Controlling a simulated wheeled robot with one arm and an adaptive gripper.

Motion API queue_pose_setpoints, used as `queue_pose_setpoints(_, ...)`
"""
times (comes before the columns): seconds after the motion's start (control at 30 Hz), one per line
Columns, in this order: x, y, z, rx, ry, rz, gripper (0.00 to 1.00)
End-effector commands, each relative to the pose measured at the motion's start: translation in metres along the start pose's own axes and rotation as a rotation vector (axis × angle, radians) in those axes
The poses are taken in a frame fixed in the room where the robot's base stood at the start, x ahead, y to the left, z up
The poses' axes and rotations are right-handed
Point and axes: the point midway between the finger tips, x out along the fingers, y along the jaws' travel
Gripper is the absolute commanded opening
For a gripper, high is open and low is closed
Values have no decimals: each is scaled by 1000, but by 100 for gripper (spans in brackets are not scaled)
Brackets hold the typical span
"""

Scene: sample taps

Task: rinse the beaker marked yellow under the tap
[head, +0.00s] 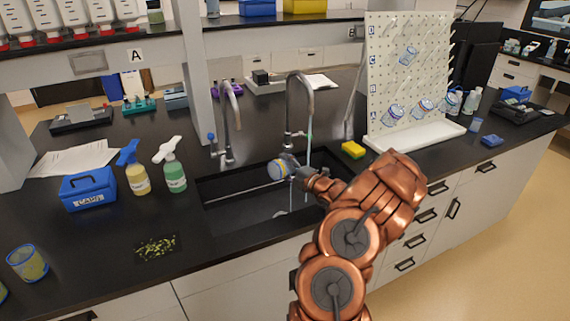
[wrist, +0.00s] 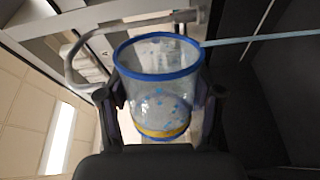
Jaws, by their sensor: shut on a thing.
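The beaker with a yellow band (wrist: 158,85) is clear with a blue rim, and blue specks show on its wall. My gripper (wrist: 160,100) is shut on it, one finger on each side. In the head view the beaker (head: 279,169) is tilted and held by my gripper (head: 295,172) above the black sink (head: 235,200). The right tap (head: 301,95) runs a thin water stream (head: 309,130) close to the gripper. In the wrist view the stream (wrist: 260,39) meets the outline of the beaker's rim; I cannot tell whether it enters.
The left tap (head: 228,120) stands beside the running one. A yellow sponge (head: 353,149) and a pegboard (head: 405,75) with several beakers are to the right. Spray bottles (head: 137,177), a blue box (head: 88,188), yellow-green bits (head: 156,246) and another beaker (head: 27,263) are left.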

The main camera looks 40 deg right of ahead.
Motion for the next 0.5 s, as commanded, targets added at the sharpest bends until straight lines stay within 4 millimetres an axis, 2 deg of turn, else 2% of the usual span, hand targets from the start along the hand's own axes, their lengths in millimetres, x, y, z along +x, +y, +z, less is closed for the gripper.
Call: queue_pose_setpoints(0.5,0,4,0,107,1,1,27)
